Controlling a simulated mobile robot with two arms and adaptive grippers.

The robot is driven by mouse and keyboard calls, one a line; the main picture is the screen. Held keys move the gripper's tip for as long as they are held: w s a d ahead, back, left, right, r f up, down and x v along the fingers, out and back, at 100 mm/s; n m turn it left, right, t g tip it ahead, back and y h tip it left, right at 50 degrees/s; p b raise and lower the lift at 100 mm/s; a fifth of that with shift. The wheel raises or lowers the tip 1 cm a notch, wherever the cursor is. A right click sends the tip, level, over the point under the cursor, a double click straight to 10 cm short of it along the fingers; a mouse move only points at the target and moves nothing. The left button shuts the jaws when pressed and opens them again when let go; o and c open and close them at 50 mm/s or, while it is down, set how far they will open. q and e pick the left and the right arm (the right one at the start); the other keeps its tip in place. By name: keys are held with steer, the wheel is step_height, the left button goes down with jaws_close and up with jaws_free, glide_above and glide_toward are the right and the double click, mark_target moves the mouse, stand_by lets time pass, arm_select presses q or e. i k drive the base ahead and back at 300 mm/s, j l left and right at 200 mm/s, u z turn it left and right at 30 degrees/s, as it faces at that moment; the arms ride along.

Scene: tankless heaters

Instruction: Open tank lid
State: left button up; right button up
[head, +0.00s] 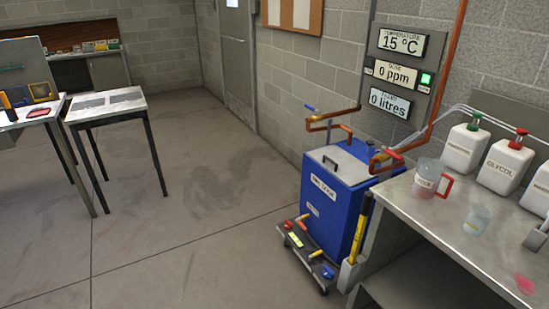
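A blue tank (328,212) stands on the floor at the right, against the wall beside the bench. Its lid (338,163) is a pale grey panel on the top with a dark handle (331,158). The lid lies flat and looks shut. Copper pipes (337,122) with a blue and a red valve handle run above and beside the tank top. Neither of my grippers is in view.
A metal bench (440,232) at the right holds a jug with a red handle (431,180), a small beaker (477,219) and white canisters (463,147). A low trolley (309,257) with coloured fittings sits before the tank. A small table (107,109) stands left. The middle floor is clear.

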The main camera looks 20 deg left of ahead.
mark_target(349, 170)
steer(key=u, duration=0.25)
steer(key=i+l+z, duration=0.1)
steer(key=i, duration=0.75)
